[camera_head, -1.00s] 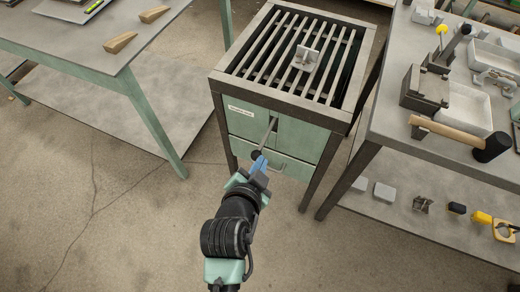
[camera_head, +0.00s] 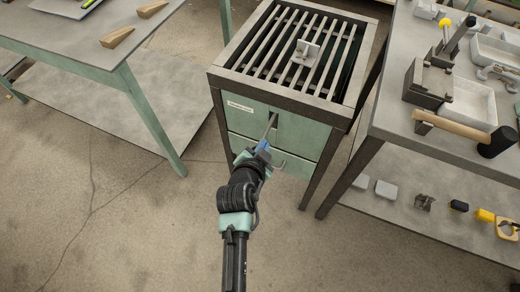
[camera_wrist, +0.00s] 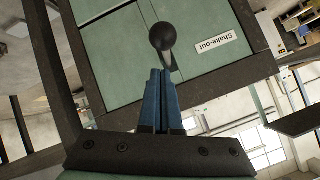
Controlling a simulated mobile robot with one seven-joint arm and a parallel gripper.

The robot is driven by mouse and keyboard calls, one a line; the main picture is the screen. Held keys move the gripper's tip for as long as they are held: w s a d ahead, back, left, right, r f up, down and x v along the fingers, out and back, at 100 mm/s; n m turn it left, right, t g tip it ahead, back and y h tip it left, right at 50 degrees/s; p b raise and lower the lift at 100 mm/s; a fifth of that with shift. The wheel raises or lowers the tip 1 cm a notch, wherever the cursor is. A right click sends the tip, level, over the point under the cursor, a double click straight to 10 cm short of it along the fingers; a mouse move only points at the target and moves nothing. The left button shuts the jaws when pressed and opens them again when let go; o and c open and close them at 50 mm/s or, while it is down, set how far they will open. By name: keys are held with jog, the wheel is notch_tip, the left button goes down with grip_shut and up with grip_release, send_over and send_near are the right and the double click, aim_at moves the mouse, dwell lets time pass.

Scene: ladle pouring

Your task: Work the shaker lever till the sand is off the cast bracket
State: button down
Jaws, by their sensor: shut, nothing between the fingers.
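The shaker lever (camera_head: 271,126) sticks out of the front of the green shake-out cabinet. Its dark ball knob (camera_wrist: 162,37) shows in the wrist view, just beyond my fingertips. My gripper (camera_head: 265,144) has its blue fingers shut together and empty, close by the knob; they also show in the wrist view (camera_wrist: 160,75). I cannot tell whether they touch the knob. In the head view the knob is hidden around my fingers. The cast bracket (camera_head: 305,53) sits on the slatted grate (camera_head: 268,52) on top of the cabinet. Sand on it is too small to make out.
A label (camera_wrist: 200,47) reads "Shake-out" on the cabinet front. A bench (camera_head: 60,40) with wooden wedges stands left. A grey table (camera_head: 400,128) with a hammer (camera_head: 470,130), trays and tools stands close at right. The floor in front is clear.

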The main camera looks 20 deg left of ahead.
jog(key=shift+s+a+f, duration=0.25)
jog(key=shift+a+f, duration=0.15)
jog(key=shift+f, duration=0.25)
